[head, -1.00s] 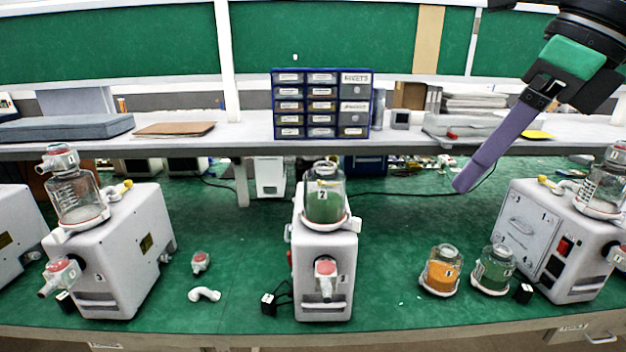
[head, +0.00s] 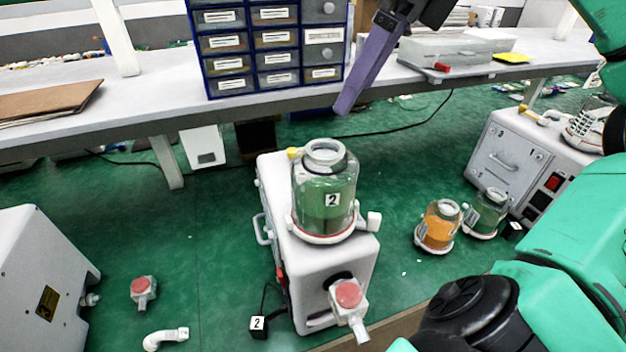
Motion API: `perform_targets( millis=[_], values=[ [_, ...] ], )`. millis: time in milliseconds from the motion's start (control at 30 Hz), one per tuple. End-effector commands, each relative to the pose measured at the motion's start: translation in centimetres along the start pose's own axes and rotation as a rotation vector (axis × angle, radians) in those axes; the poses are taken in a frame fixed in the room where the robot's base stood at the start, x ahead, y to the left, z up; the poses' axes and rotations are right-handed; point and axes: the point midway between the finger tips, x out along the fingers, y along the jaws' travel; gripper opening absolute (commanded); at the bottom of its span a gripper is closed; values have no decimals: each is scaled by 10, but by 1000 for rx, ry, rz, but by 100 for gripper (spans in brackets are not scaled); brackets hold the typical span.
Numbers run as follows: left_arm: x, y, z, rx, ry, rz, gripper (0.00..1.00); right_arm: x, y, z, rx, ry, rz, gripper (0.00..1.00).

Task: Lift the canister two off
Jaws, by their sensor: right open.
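Canister two (head: 322,195) is a clear jar with green contents and a "2" label. It sits upright in the white ring on top of the white pump unit (head: 330,272), in the middle of the head view. Its top neck shows an open grey-white collar, with no red-capped fitting on it. My right gripper (head: 345,105) shows as a long purple finger pointing down, above and slightly right of the canister, apart from it. It holds nothing that I can see. My left gripper is not in view.
An orange jar (head: 438,228) and a green jar (head: 486,214) stand at right, beside another pump unit (head: 530,160). A red-capped fitting (head: 143,290) and white elbow pipe (head: 166,338) lie at left. A blue drawer cabinet (head: 268,45) stands on the shelf behind.

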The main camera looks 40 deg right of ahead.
Motion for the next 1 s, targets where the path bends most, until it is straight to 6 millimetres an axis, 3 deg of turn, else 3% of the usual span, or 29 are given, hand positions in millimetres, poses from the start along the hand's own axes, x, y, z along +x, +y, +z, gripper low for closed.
perform_targets(
  millis=[100, 233, 500, 767, 867, 1000],
  values=[
    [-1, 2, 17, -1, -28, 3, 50, 32, 1, 0, -3, 1, 6, 100],
    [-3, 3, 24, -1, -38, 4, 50, 53, 0, 0, 0, 0, 3, 100],
    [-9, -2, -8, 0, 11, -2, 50, 98, 3, 0, -2, -1, 4, 100],
    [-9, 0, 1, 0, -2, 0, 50, 108, 2, 0, 1, 0, 0, 100],
    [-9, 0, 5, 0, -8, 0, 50, 108, 2, 0, 1, 0, 0, 69],
    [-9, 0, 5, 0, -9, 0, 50, 108, 2, 0, 1, 0, 0, 16]
  ],
)
